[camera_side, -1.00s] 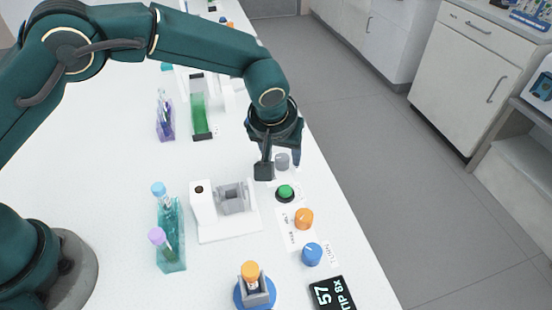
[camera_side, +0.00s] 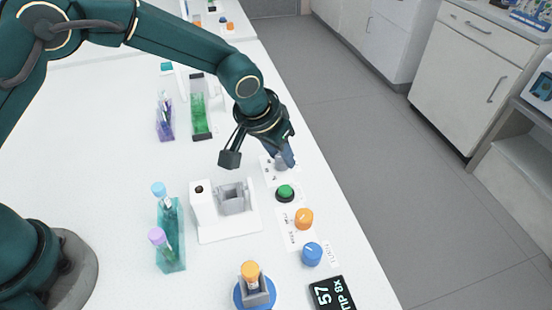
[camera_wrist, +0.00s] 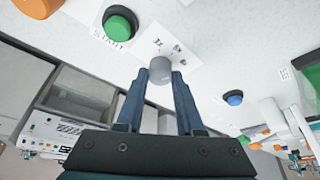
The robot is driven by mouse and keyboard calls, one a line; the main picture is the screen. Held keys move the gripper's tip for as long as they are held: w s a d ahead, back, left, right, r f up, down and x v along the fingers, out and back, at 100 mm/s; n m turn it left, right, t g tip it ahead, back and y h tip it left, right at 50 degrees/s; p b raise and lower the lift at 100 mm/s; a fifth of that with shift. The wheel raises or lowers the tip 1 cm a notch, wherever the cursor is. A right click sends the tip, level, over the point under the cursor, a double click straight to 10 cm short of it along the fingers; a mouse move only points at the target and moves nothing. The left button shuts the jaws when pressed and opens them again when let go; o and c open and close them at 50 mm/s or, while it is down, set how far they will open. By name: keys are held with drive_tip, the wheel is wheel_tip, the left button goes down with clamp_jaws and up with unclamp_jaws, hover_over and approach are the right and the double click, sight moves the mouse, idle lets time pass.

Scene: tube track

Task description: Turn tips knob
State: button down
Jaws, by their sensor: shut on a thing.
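The grey knob (camera_side: 281,162) stands on a small white label card near the table's right edge. In the wrist view the grey knob (camera_wrist: 160,70) sits between my two blue fingertips, with markings such as "3x" and "5x" beside it. My gripper (camera_side: 287,160) is shut on the grey knob, and it also shows in the wrist view (camera_wrist: 158,80). The fingers partly cover the knob in the side view. A black display (camera_side: 333,293) at the front reads "57" and "TIP 8x".
A green button (camera_side: 285,193), an orange knob (camera_side: 304,218) and a blue knob (camera_side: 312,254) line the right edge. A white device (camera_side: 225,210) stands left of the button. A teal tube rack (camera_side: 170,235) and a blue round holder (camera_side: 254,292) are nearer.

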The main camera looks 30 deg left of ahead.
drive_tip(key=shift+w+a+m+h, duration=0.1)
drive_tip(key=shift+m+h, duration=0.7)
drive_tip(key=shift+m, duration=1.4)
drive_tip(key=c, duration=0.5)
unclamp_jaws()
drive_tip(key=shift+c, duration=0.2)
drive_tip(key=shift+v, duration=2.6)
drive_tip(key=shift+w, duration=0.1)
